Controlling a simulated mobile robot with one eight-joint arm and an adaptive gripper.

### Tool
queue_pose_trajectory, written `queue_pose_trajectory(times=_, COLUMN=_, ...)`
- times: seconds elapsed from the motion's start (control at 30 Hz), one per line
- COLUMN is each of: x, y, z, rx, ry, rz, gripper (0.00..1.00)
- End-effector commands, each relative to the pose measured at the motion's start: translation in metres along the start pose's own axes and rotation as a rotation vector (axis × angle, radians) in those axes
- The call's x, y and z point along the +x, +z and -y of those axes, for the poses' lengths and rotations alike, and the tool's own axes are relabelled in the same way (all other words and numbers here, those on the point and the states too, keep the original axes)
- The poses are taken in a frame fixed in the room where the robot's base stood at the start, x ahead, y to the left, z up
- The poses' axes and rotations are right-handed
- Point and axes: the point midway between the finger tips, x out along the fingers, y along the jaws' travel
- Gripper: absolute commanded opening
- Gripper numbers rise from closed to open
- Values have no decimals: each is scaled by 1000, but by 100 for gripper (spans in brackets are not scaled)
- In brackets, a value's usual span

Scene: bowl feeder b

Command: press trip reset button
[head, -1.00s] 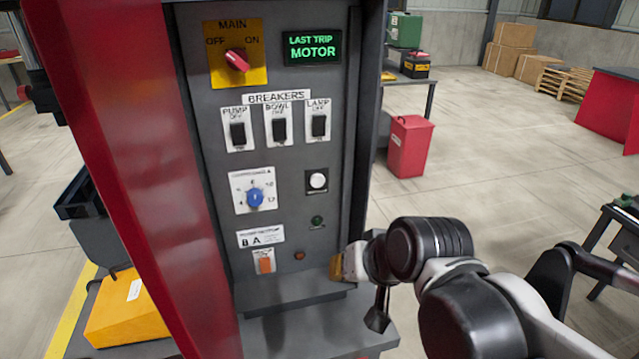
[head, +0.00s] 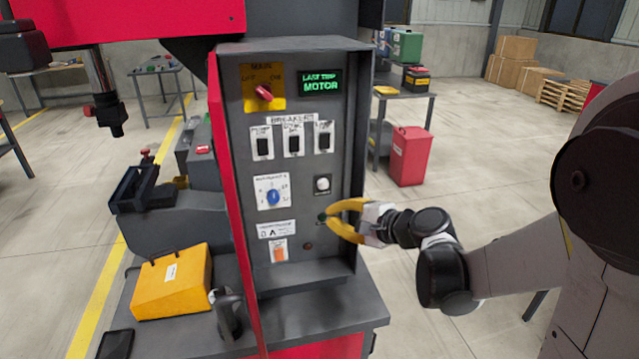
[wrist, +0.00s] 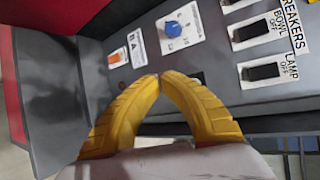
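The grey control panel (head: 350,100) faces me in the head view. A white round button (head: 322,184) on a black plate sits at its right, above a small green round part (head: 321,217). Labels beside them are too small to read. My gripper (head: 332,216) has yellow fingers, with tips in front of the panel by the green part, below the white button. The wrist view shows the fingertips (wrist: 160,76) together with nothing between them. I cannot tell whether they touch the panel. The white button cannot be made out in the wrist view.
The display (head: 320,83) reads LAST TRIP MOTOR. Also on the panel are a red main knob (head: 264,92), breaker switches (head: 294,143), a blue dial (head: 273,197), an orange rocker (head: 280,252) and a small reddish part (head: 308,246). A ledge (head: 310,273) juts out below.

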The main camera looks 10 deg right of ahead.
Motion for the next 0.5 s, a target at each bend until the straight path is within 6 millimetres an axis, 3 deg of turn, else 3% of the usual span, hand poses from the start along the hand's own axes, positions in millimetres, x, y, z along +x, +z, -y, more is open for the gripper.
queue_pose_trajectory(times=0.27, x=1, y=0, z=0, rx=-2, ry=1, rz=0, gripper=0)
queue_pose_trajectory(times=0.5, x=17, y=-9, z=9, rx=-3, ry=2, rz=1, gripper=0)
